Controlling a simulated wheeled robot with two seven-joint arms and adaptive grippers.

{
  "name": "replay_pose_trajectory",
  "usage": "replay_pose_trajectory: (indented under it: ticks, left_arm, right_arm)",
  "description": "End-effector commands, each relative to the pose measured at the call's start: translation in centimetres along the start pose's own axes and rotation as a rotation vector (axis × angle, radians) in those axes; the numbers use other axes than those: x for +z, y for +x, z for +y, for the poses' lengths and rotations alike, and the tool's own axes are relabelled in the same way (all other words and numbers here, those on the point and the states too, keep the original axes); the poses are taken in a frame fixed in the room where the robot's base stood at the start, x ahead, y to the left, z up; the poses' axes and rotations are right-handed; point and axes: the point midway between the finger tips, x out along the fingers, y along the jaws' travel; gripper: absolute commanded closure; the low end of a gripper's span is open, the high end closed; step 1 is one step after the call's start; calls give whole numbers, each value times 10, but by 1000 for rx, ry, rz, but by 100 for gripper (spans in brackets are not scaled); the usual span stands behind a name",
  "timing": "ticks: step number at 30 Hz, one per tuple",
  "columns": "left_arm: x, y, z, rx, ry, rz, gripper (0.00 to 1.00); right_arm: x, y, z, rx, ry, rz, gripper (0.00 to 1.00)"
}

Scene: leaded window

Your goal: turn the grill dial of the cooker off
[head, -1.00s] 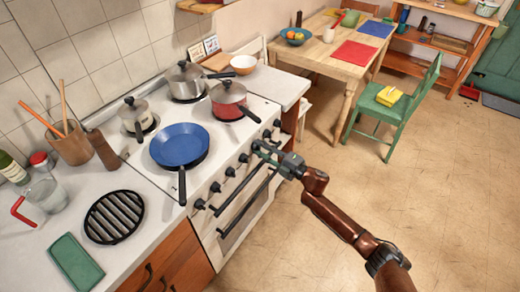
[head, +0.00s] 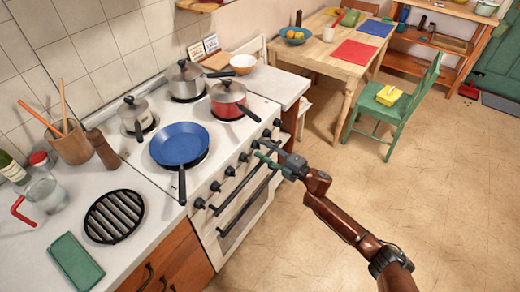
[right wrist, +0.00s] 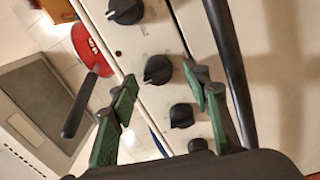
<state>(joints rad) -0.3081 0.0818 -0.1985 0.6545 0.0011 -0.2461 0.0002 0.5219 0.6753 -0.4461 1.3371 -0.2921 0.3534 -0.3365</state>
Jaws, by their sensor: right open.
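The white cooker (head: 217,160) stands in the middle of the head view, with a row of several black dials along its front edge. My right gripper (head: 259,150) is in front of the right part of this row, open and empty. In the right wrist view its two green fingers (right wrist: 165,98) are spread apart. A black dial (right wrist: 158,70) shows beyond the fingertips, in the gap between them, and I see no contact. Another dial (right wrist: 125,11) is above it and a further one (right wrist: 182,115) below. I cannot read which is the grill dial. My left gripper is out of view.
A blue frying pan (head: 180,145), a red pot (head: 228,108) and two grey pots stand on the hob; the pan and red pot handles reach toward the front edge. A dark oven rail (head: 240,190) runs below the dials.

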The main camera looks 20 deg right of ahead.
Motion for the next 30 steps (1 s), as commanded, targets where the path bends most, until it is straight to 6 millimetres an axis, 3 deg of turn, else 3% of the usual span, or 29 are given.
replay_pose_trajectory:
  ticks: [9, 15, 21, 30]
  left_arm:
    - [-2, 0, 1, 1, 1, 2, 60]
    - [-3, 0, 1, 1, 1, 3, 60]
    - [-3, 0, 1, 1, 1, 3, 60]
    - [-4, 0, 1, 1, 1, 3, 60]
  right_arm:
    - [0, -67, -2, -4, -1, -1, 56]
    - [0, -97, -2, -4, 0, -1, 56]
    - [0, -108, -1, -3, -1, 0, 56]
    - [0, -109, -1, -2, -1, 0, 56]
